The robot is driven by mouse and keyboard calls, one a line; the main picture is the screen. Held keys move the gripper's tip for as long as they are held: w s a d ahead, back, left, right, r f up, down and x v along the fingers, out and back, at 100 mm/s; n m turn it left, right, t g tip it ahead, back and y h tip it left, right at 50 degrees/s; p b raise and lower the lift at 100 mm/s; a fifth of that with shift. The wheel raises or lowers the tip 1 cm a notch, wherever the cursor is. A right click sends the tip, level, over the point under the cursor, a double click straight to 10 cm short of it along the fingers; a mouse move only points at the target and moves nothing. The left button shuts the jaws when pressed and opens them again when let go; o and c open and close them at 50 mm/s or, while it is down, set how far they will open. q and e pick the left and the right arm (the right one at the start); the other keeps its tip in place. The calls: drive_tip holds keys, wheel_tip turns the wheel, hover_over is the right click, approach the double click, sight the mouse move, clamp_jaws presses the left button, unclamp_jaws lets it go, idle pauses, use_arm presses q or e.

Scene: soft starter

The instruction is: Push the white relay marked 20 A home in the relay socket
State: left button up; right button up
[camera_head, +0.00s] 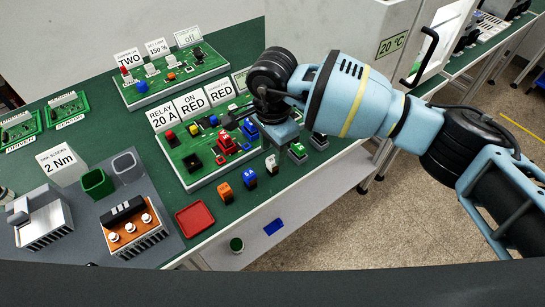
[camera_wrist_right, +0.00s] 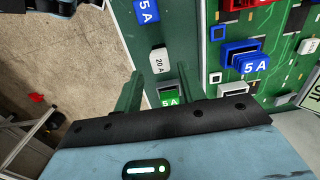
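The white relay marked 20 A (camera_wrist_right: 158,62) stands on the green bench front strip, between a blue 5 A relay (camera_wrist_right: 146,10) and a green relay (camera_wrist_right: 168,97). In the head view the white relay (camera_head: 271,164) is just below my right gripper (camera_head: 276,132). In the wrist view my right gripper (camera_wrist_right: 157,82) has its two fingers apart, with the white relay ahead between them; contact cannot be told. The green relay board (camera_head: 212,140) carries several sockets, including a black one (camera_head: 193,162). Which socket is meant is unclear. My left gripper is out of view.
On the board sit a red relay (camera_head: 226,144) and a blue relay (camera_head: 250,128). Orange (camera_head: 224,192) and blue (camera_head: 249,179) relays stand along the front strip. A red tray (camera_head: 195,218) lies to the left. Signs (camera_head: 190,104) stand behind the board.

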sight(272, 159)
drive_tip(key=shift+f+b, duration=0.4)
drive_tip(key=shift+f, duration=1.2)
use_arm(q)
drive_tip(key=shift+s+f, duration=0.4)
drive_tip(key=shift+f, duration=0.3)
use_arm(e)
drive_tip(key=shift+c, duration=0.3)
drive_tip(key=c, duration=0.8)
